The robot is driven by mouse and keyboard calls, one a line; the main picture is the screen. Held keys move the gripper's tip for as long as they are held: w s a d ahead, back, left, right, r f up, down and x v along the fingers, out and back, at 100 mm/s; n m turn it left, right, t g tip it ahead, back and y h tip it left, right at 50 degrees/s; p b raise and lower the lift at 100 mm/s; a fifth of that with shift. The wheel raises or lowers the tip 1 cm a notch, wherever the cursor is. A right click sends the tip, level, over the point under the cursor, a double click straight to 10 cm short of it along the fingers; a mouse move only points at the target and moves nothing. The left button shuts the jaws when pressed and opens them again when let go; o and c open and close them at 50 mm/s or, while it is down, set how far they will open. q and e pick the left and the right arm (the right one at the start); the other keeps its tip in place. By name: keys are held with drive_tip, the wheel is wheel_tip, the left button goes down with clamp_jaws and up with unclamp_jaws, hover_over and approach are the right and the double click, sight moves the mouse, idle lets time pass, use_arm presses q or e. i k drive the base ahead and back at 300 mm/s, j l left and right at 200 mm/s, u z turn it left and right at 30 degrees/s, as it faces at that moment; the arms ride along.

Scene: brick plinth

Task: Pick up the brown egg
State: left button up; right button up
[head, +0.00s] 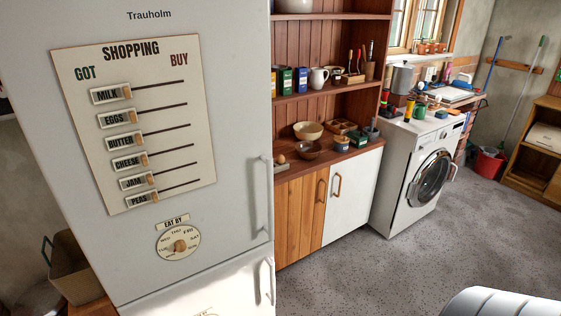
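A small brown rounded object, which looks like the brown egg (281,159), sits at the left end of the wooden counter, just past the fridge's right edge. It appears to rest in or on a small pale tray (281,167), partly hidden by the fridge. It is too small to make out in detail. Neither of my grippers is in view. A white rounded part at the bottom right may be mine.
A large white fridge (225,215) with a shopping board (195,185) fills the left foreground. Bowls (308,131) stand on the counter right of the egg. A white washing machine (395,185) stands further right. The grey speckled floor (370,265) in front is clear.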

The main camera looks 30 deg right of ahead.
sight(280, 160)
drive_tip(key=z, duration=1.3)
drive_tip(key=i+l+u, duration=0.1)
drive_tip(key=l, duration=0.25)
drive_tip(key=i+l+u, duration=0.1)
drive_tip(key=i+l, duration=0.25)
